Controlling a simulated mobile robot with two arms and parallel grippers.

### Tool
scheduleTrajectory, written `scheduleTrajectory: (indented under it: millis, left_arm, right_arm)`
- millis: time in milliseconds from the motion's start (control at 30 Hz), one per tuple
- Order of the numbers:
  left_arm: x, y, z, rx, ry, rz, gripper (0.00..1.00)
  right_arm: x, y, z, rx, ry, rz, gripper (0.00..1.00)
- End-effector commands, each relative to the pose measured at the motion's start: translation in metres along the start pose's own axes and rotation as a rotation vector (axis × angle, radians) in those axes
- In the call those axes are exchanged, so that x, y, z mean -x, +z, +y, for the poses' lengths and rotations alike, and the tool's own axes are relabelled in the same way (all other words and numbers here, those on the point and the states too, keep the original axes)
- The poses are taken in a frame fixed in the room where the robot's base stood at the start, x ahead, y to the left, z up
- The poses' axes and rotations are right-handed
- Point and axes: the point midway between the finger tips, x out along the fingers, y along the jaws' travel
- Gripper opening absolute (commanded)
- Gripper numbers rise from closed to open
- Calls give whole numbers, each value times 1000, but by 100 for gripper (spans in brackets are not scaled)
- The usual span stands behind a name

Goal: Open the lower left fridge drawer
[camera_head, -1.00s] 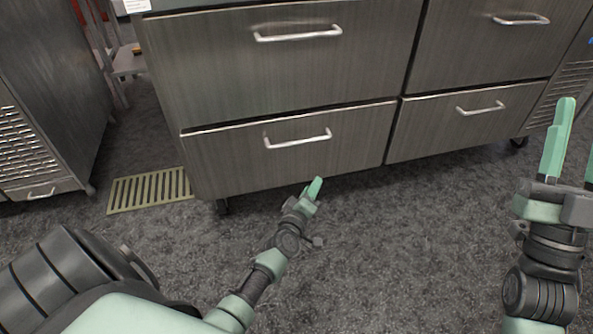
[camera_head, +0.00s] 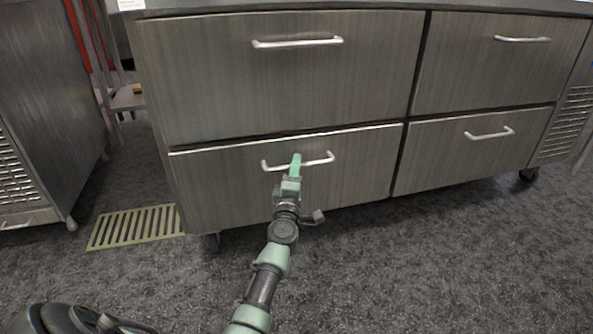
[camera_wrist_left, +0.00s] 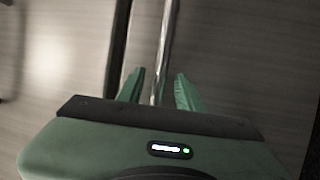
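The lower left fridge drawer (camera_head: 355,172) has a grey metal front and looks shut, with a bright top edge. Its silver bar handle (camera_head: 322,161) runs across the upper part of the front. My left gripper (camera_head: 296,160) is at the middle of this handle. In the left wrist view its two green fingers (camera_wrist_left: 161,90) are apart, and the handle bar (camera_wrist_left: 166,40) runs between them with a gap on either side. My right gripper is not in view.
The upper left drawer (camera_head: 220,85) and two right drawers with similar handles look shut. A yellowish floor grate (camera_head: 135,227) and another metal cabinet (camera_head: 50,100) are at the left. The grey floor (camera_head: 420,270) in front is clear.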

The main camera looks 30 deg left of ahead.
Motion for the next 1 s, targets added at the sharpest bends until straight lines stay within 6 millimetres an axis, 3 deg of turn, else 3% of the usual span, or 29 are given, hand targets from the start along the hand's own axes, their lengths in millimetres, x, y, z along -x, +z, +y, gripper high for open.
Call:
scheduleTrajectory:
  millis: [367,500,533,1000]
  left_arm:
    - [-10,0,0,-1,-1,0,36]
    - [-10,0,0,-1,-1,-1,3]
    - [-10,0,0,-1,-1,-1,0]
    - [-9,0,-1,-1,-1,-1,0]
  right_arm:
    - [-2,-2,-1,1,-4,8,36]
    - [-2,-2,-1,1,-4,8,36]
    - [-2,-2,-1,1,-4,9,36]
    - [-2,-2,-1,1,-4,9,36]
